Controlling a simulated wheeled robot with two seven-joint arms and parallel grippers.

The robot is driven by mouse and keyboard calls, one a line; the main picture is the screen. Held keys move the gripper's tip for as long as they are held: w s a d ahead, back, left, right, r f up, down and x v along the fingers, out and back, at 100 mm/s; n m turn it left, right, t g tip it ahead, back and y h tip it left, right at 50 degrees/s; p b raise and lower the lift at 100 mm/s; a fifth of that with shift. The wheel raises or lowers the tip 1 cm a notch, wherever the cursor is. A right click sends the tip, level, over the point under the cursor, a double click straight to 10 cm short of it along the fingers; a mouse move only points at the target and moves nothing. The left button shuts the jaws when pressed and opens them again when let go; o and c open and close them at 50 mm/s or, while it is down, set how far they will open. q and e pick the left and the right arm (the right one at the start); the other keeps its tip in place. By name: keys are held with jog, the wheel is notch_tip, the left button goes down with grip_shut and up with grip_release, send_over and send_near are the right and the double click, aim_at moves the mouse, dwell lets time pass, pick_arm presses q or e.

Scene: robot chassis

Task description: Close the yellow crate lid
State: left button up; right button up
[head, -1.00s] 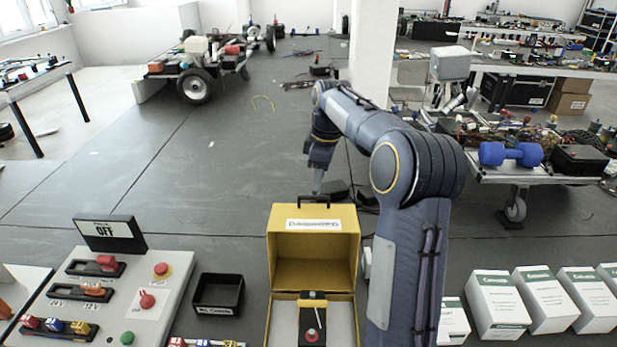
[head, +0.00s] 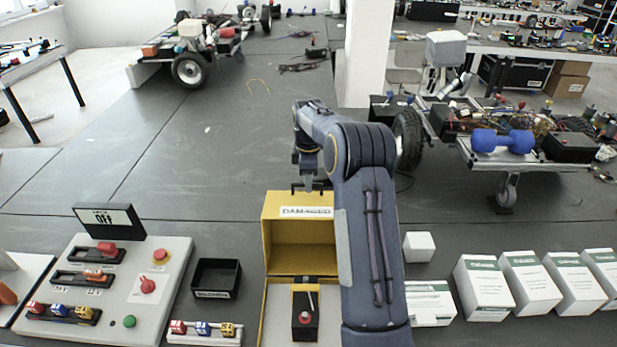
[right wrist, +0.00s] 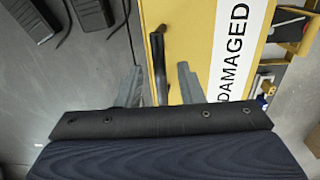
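The yellow crate (head: 265,310) stands at the bottom centre of the head view. Its lid (head: 284,202) is open and stands upright at the back, with a white "DAMAGED" label on it. My right arm covers the right part of the lid and crate. My right gripper (head: 311,186) is at the lid's top edge. In the right wrist view the gripper (right wrist: 159,82) is open, and the lid's black handle (right wrist: 157,50) lies between its two fingers. The yellow lid also shows there (right wrist: 198,45). I cannot tell whether a finger touches the handle. My left gripper is not in view.
A black device with a red button (head: 305,308) lies in the crate. Left are a small black bin (head: 216,279) and a switch panel (head: 150,262). Right are a white cube (head: 419,247) and several white-green boxes (head: 483,288). The floor behind the crate is mostly clear.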

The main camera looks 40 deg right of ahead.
grip_shut()
dwell(0.4)
